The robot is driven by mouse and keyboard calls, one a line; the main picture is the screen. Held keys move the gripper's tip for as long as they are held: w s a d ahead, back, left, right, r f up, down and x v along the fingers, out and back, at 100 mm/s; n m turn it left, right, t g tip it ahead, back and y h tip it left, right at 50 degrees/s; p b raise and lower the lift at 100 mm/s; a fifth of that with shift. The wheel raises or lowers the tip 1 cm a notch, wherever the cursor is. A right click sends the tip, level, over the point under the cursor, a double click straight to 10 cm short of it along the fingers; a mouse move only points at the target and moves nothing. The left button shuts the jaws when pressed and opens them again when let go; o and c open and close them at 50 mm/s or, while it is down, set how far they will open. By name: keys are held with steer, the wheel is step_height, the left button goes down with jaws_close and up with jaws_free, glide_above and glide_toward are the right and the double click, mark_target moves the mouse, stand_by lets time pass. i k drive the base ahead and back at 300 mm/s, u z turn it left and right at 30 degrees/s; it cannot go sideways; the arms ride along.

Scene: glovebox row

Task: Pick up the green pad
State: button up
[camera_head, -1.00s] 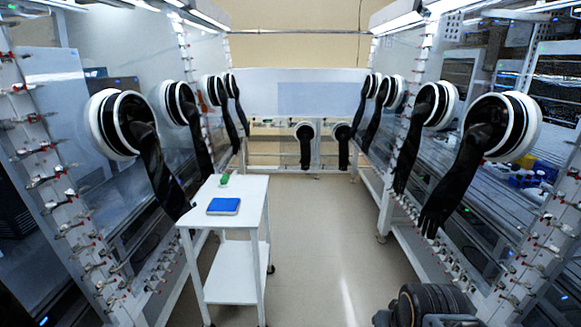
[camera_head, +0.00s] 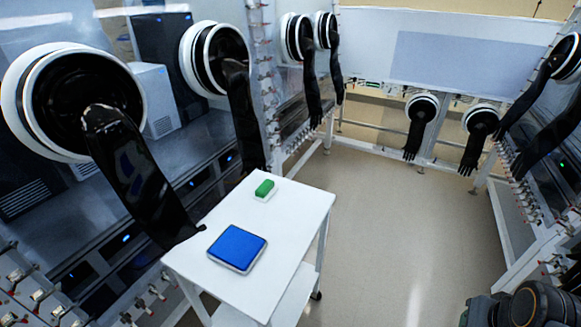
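The green pad (camera_head: 264,188) is a small block on a small white base. It sits near the far end of the white cart's top (camera_head: 290,215). A larger blue square pad (camera_head: 237,247) with a pale rim lies nearer on the same top, apart from the green pad. Nothing covers the green pad. My gripper is not in view; only a dark rounded part that looks like my arm shows at the lower right.
A black glove (camera_head: 140,185) hangs from a glovebox port on the left, its end at the cart's left edge. More gloves (camera_head: 415,135) hang at the back and on the right. The floor (camera_head: 400,230) right of the cart is clear.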

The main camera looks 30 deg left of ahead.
mark_target(264, 191)
steer(key=i, duration=1.5)
steer(key=u, duration=3.65)
steer(key=i, duration=0.5)
steer(key=u, duration=0.05)
